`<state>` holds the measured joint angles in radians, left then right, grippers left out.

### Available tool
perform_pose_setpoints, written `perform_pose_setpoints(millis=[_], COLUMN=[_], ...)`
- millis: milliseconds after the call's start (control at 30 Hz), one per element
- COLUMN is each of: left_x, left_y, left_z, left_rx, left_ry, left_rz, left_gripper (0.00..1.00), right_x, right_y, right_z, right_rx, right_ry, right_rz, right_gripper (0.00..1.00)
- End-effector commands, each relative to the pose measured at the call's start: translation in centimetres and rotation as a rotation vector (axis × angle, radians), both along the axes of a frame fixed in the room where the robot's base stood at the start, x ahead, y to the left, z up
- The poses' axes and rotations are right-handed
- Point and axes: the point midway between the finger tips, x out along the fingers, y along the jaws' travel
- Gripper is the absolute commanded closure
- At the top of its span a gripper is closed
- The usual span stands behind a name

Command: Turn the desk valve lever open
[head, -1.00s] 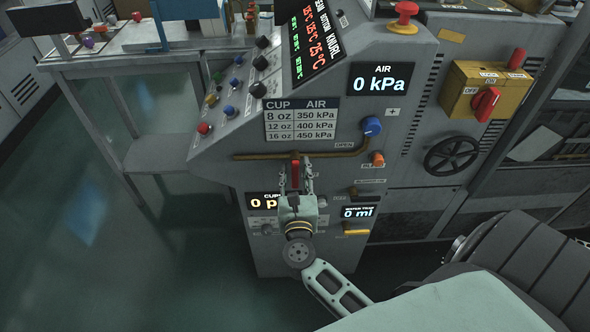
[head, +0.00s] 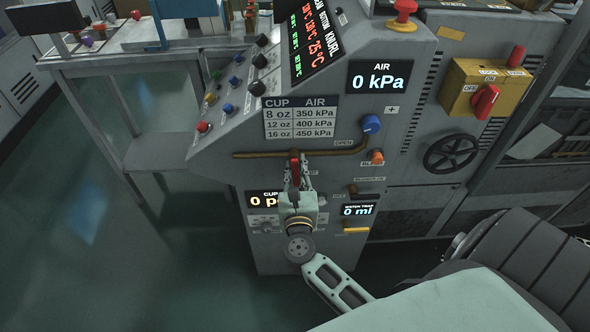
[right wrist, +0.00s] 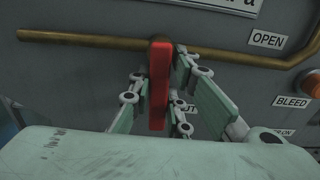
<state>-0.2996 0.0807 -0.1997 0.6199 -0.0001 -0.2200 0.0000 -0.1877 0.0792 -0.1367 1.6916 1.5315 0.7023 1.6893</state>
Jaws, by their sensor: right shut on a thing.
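The desk valve lever is a red bar (head: 295,172) hanging straight down from a brass pipe (head: 252,155) on the front of the grey machine. It also shows in the right wrist view (right wrist: 159,85), upright below the pipe. My right gripper (head: 296,180) has its fingers around the lever and is shut on it. In the right wrist view the fingers (right wrist: 160,105) stand on both sides of the red bar. An OPEN label (right wrist: 267,40) sits to the right, near the pipe. My left gripper is not in view.
A blue knob (head: 371,125) and an orange bleed knob (head: 377,157) are to the right of the lever. The air display (head: 383,79) reads 0 kPa. A black handwheel (head: 451,153) and a yellow switch box (head: 484,90) are farther right. The floor at left is clear.

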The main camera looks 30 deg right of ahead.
Motion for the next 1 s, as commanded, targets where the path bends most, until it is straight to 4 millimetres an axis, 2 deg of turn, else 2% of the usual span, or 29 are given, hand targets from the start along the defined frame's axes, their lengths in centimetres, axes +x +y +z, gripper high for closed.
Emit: perform_pose_setpoints(millis=[467,1000], left_x=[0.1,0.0], left_y=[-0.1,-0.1], left_z=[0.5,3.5], left_rx=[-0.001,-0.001], left_ry=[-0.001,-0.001], left_rz=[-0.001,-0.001], left_gripper=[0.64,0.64], right_x=[0.0,-0.7], right_y=[0.3,-0.8], right_z=[0.0,0.5], right_rx=[-0.061,-0.448], right_ry=[0.041,0.281], right_rz=[0.012,0.013], right_gripper=[1.0,1.0])
